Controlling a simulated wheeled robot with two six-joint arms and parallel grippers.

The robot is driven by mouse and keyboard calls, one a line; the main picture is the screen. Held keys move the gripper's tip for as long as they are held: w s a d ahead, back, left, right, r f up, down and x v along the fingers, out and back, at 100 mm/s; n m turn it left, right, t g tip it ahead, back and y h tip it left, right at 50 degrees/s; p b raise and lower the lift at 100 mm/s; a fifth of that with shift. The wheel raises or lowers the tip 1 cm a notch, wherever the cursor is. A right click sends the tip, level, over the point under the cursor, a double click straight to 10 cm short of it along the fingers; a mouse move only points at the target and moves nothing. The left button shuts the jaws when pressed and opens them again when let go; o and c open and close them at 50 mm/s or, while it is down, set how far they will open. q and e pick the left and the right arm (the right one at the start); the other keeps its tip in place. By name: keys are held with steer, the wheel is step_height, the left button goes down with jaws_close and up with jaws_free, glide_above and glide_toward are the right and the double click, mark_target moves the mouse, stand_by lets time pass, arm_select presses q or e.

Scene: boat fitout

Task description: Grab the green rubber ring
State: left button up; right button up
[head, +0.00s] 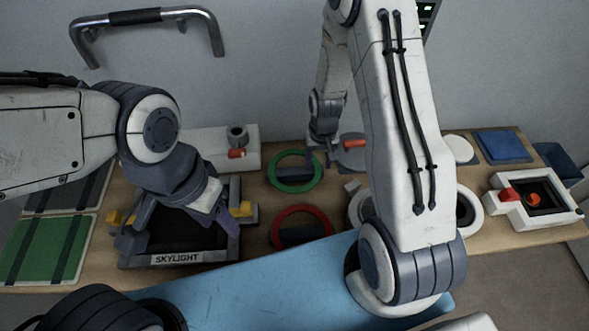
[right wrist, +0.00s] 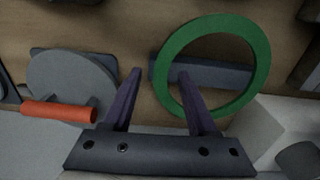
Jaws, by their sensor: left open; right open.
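The green rubber ring (head: 287,187) lies flat at the middle of the bench, on a dark holder bar; it also shows in the right wrist view (right wrist: 262,58). My right gripper (head: 318,160) is open and empty at the ring's right side in the head view. In the right wrist view its two purple fingers (right wrist: 160,73) appear on either side of the ring's left band, one tip over the hole and one outside. How far above the band they are I cannot tell. My left gripper (head: 187,222) is open over the skylight frame (head: 178,259).
A red ring (head: 326,216) lies in front of the green one. A grey disc with an orange handle (right wrist: 68,80) is beside my right gripper. A white box with a red part (head: 517,205) stands at the right.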

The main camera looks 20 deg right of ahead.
steer(key=shift+f, duration=0.1)
jaws_close()
steer(key=shift+r, duration=0.2)
